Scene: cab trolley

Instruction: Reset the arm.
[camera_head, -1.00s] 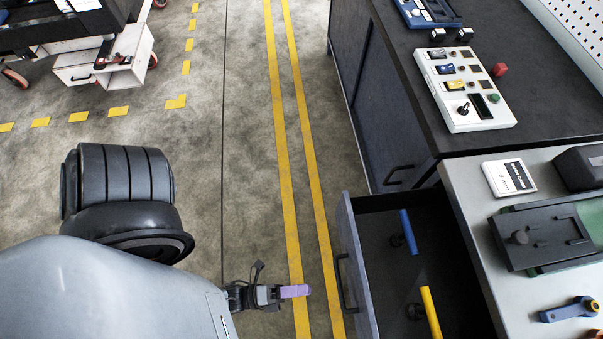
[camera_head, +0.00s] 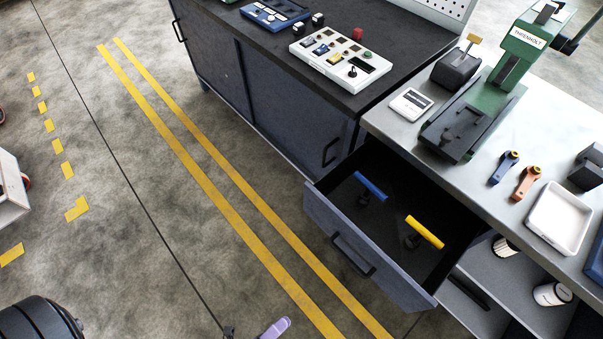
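My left gripper (camera_head: 275,328) shows only at the bottom edge of the head view, left of the open drawer. A purple piece at its tip and a small dark part are visible; the rest is cut off by the frame. I cannot tell whether it is open or shut. It is over the floor, apart from the drawer and the workbench. My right gripper is not in view.
An open drawer (camera_head: 368,264) juts out below the bench, holding a blue-handled tool (camera_head: 371,187) and a yellow-handled tool (camera_head: 425,232). A green press (camera_head: 512,62), a white tray (camera_head: 562,218) and a white control panel (camera_head: 340,61) stand on top.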

